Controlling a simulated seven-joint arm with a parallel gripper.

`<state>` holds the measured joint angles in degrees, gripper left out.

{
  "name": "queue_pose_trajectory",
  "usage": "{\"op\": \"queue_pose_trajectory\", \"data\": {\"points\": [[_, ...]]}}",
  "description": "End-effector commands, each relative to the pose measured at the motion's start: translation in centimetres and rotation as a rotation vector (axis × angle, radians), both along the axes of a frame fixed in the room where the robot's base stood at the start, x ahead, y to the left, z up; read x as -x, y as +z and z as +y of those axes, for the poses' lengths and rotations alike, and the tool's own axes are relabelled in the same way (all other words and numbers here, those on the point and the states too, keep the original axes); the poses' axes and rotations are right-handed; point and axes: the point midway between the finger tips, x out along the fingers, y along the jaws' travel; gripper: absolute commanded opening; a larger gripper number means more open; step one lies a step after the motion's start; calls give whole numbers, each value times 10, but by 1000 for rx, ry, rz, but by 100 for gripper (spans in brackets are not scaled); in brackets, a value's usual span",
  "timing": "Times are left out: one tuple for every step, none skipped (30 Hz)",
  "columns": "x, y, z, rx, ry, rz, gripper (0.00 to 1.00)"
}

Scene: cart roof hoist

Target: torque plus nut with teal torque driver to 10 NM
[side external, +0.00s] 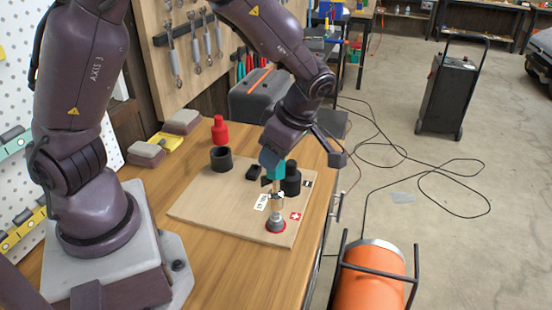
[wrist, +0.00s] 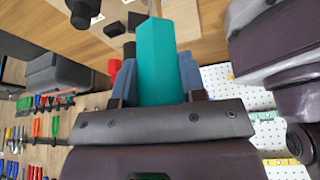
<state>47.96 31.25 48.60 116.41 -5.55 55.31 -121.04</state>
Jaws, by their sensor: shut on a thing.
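My gripper (side external: 271,164) is shut on the teal torque driver (side external: 279,172), which hangs upright below it over the wooden board (side external: 215,205). In the wrist view, the driver's teal body (wrist: 163,55) stands between my blue-grey fingers. The driver's lower end reaches down to a grey metal nut or socket piece (side external: 276,225) with a red ring around its base. A red label with a white plus (side external: 295,216) lies beside it. Whether the driver's tip is seated there is too small to tell. A white label (side external: 261,203) on the board is hard to read.
A black cylinder (side external: 291,181) stands close behind the driver. A black cup (side external: 221,159), a small black block (side external: 254,172) and a red bottle-shaped piece (side external: 220,130) are farther back. The board's front left area is clear. The table's right edge is near.

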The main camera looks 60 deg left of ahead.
Motion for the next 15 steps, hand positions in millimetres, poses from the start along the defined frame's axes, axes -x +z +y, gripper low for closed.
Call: {"op": "queue_pose_trajectory", "data": {"points": [[0,4,0,1,-1,-3,0],[0,5,0,1,-2,-2,0],[0,8,0,1,-1,-1,0],[0,10,0,0,-3,-1,0],[0,12,0,0,-3,-1,0],[-1,14,0,1,-3,-3,0],[-1,16,0,1,-2,-2,0],[-1,18,0,1,-2,-2,0],[-1,20,0,1,-2,-2,0],[-1,22,0,1,-2,-2,0],[-1,24,0,1,-2,-2,0],[-1,26,0,1,-3,-2,0],[-1,28,0,1,-3,-2,0],[0,29,0,0,-3,-1,0],[0,31,0,0,-2,0,0]]}}
